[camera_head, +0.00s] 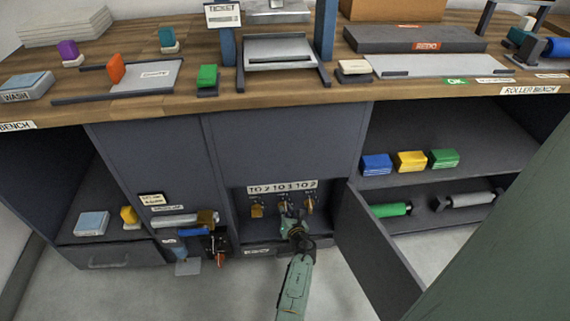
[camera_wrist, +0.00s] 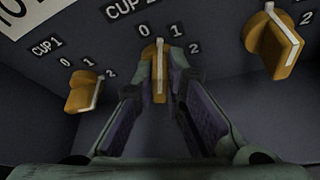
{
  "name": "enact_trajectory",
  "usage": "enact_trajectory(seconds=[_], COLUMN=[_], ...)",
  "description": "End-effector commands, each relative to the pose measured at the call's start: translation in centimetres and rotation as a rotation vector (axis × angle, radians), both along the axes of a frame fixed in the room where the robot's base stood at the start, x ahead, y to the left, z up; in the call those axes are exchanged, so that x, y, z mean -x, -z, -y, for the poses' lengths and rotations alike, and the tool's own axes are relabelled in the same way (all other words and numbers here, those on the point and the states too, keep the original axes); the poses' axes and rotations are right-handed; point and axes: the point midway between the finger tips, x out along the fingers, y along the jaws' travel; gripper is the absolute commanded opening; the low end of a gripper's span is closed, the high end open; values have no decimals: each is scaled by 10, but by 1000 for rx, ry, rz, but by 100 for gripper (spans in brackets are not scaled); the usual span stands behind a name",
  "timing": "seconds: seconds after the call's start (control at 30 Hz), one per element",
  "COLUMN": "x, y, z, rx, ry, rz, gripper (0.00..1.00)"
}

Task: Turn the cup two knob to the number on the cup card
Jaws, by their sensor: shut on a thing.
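The cup two knob (camera_wrist: 160,70) is orange with a white pointer line, under the label CUP 2 and the marks 0, 1 and 2. In the head view my gripper (camera_head: 292,225) reaches into the open cabinet bay. The CUP 1 knob (camera_wrist: 82,95) on the left points toward its 2. A small card (camera_head: 152,199) is on the cabinet front; its writing is too small to read, and I cannot tell whether it is the cup card.
Another orange knob (camera_wrist: 278,45) is close on the right, pointing up and left. A number strip (camera_head: 282,187) runs above the knobs. An open door (camera_head: 380,255) stands to the right of my arm. Shelves with coloured blocks lie beyond it.

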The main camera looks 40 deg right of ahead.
Motion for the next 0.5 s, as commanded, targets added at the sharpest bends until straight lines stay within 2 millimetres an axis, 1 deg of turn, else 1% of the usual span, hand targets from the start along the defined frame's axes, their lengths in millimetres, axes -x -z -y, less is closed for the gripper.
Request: enact_trajectory(seconds=[0.2, 0.5], x=[2, 3], y=[4, 5], z=[3, 4], rx=[-147, -285], ry=[1, 0], rz=[90, 173], gripper=[0, 0])
